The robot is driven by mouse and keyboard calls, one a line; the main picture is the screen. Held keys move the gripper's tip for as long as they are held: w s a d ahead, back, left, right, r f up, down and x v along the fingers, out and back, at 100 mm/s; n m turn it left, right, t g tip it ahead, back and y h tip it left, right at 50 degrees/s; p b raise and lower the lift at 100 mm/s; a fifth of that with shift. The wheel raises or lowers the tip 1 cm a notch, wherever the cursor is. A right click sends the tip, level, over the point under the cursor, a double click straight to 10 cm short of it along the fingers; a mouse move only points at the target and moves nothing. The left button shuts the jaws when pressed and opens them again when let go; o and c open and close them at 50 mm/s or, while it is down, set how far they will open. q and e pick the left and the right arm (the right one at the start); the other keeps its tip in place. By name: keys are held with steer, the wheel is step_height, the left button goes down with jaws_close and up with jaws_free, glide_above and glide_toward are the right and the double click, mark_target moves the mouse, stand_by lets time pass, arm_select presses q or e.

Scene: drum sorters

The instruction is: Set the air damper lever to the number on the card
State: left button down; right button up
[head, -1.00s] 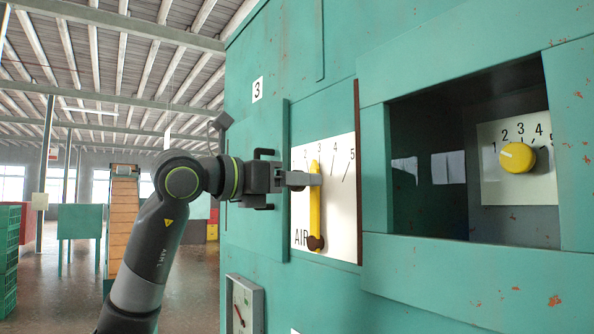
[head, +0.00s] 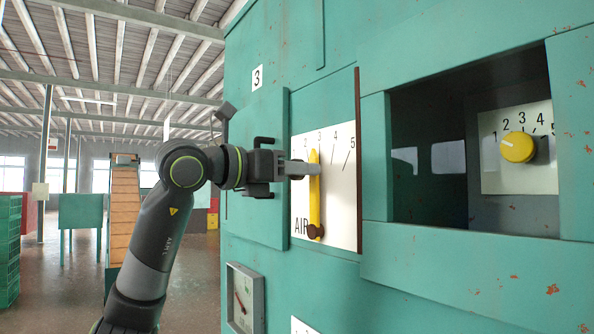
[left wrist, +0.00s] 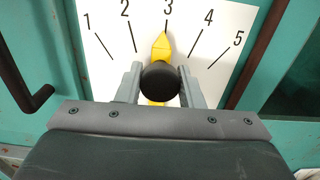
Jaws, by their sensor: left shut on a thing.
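The yellow air damper lever (head: 314,190) stands nearly upright on a white scale plate (head: 340,215) marked 1 to 5 and "AIR". In the left wrist view its yellow tip (left wrist: 162,46) points at the 3 mark. My left gripper (head: 312,169) is shut on the lever's black round knob (left wrist: 160,81), with one finger on each side. The gripper hides part of the scale in the head view. A white card (head: 257,77) with the number 3 is on the green panel above left of the scale. My right gripper is not in view.
To the right is a recessed box with a dark interior and a yellow rotary knob (head: 517,147) on a numbered plate. A gauge (head: 244,297) sits below the scale. A brown vertical strip (head: 358,160) edges the scale's right side.

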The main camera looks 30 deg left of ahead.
arm_select(q)
steer(key=a+n, duration=0.1)
steer(key=w+a+n, duration=0.1)
steer(key=n, duration=0.1)
steer(key=shift+a+f+b, duration=0.2)
steer(key=shift+b, duration=0.1)
steer(key=c, duration=1)
jaws_free()
steer(key=shift+o, duration=0.2)
steer(key=shift+s, duration=0.1)
steer(key=b+v, duration=0.6)
steer(key=v, duration=1.1)
steer(key=shift+b, duration=0.4)
